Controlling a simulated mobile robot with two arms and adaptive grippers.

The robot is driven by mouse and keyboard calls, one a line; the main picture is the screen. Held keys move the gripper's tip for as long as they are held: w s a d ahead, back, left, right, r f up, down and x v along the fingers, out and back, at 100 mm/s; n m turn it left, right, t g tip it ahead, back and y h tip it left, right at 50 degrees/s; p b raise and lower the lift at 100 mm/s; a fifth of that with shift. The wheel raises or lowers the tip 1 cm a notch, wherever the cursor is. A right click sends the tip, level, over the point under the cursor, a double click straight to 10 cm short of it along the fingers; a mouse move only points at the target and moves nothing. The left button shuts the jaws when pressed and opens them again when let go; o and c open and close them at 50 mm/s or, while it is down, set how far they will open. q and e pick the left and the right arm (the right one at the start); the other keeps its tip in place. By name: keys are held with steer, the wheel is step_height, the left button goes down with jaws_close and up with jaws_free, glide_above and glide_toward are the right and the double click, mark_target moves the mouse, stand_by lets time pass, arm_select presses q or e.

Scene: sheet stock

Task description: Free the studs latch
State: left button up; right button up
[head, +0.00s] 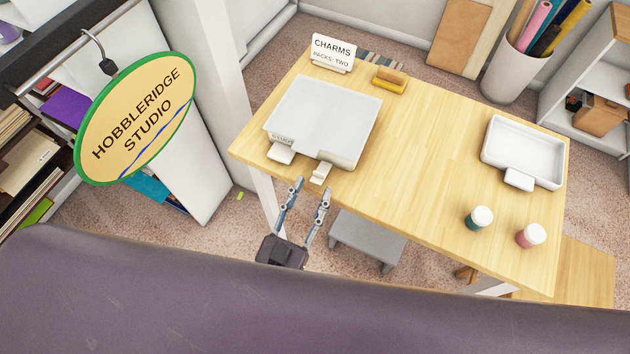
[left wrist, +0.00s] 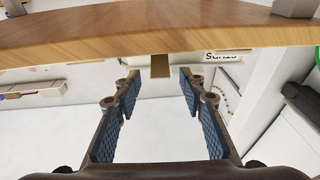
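A flat white box (head: 325,112) stands at the left end of the wooden table. A small label on its front is too small to read surely. A cream tab (head: 321,173), which looks like a latch, sticks out at its front near the table edge. A white block (head: 280,154) sticks out left of it. My left gripper (head: 313,186) is open and empty, just in front of the table edge, its fingers pointing toward the tab. In the left wrist view a small brown tab (left wrist: 160,68) shows between the open fingertips, apart from both. My right gripper is not in view.
A white tray (head: 483,153) and two jars, teal (head: 477,220) and pink (head: 528,237), stand on the right. A CHARMS card (head: 333,52) and a yellow block (head: 389,80) stand behind the box. The table middle is clear. A grey stool (head: 367,238) stands below.

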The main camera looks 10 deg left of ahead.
arm_select(q)
steer(key=v, duration=0.9)
